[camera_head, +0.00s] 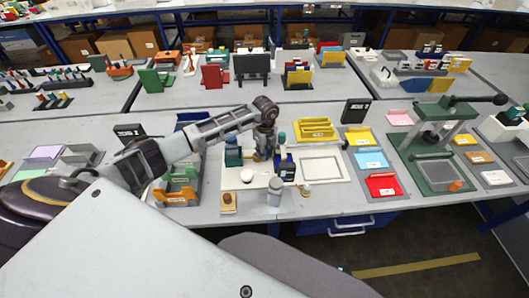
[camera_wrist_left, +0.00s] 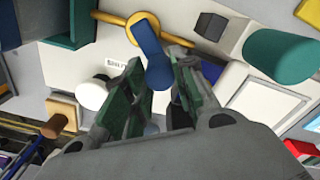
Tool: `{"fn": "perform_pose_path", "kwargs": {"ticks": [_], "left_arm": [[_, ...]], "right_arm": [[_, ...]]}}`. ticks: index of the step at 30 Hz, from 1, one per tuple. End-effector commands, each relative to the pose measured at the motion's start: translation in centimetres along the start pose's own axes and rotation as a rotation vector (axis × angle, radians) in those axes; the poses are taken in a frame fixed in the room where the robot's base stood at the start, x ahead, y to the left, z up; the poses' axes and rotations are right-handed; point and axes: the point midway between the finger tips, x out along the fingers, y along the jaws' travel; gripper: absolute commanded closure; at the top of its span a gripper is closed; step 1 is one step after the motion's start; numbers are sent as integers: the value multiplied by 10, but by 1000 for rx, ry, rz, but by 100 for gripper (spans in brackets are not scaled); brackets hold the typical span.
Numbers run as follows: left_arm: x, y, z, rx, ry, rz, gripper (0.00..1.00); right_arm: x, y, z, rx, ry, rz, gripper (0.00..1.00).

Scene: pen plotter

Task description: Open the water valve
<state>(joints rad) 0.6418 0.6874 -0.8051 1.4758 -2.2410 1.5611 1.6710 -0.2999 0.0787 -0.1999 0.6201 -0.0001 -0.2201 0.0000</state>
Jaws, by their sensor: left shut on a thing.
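A blue lever (camera_wrist_left: 150,42), which looks like the water valve's handle, shows in the left wrist view over a yellow ring-shaped part (camera_wrist_left: 133,19). Its rounded near end lies between the two dark green finger pads of my left gripper (camera_wrist_left: 160,90), which is shut on it. In the head view my left gripper (camera_head: 264,152) reaches down over a white board (camera_head: 232,191) at the middle of the table, close to dark blue parts (camera_head: 287,168). The valve body is mostly hidden there by the gripper. My right gripper is not in view.
A white round knob (camera_wrist_left: 92,95) is left of the fingers, and a green cylinder (camera_wrist_left: 280,55) is at the right. In the head view a grey-white bottle (camera_head: 275,191) stands in front, a yellow bin (camera_head: 315,130) behind, and a green press (camera_head: 440,140) at the right.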

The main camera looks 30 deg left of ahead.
Motion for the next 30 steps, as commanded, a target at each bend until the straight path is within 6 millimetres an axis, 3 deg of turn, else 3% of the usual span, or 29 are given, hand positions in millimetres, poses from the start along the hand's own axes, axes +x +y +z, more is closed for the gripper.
{"fn": "perform_pose_path", "kwargs": {"ticks": [9,10,15,30], "left_arm": [[0,-1,-1,1,2,-3,97],[0,-1,-2,1,2,-3,72],[0,-1,-1,1,2,-2,51],[-6,-1,0,0,0,-2,51]], "right_arm": [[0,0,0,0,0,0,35],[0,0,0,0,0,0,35],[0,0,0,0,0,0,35],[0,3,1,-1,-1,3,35]]}}
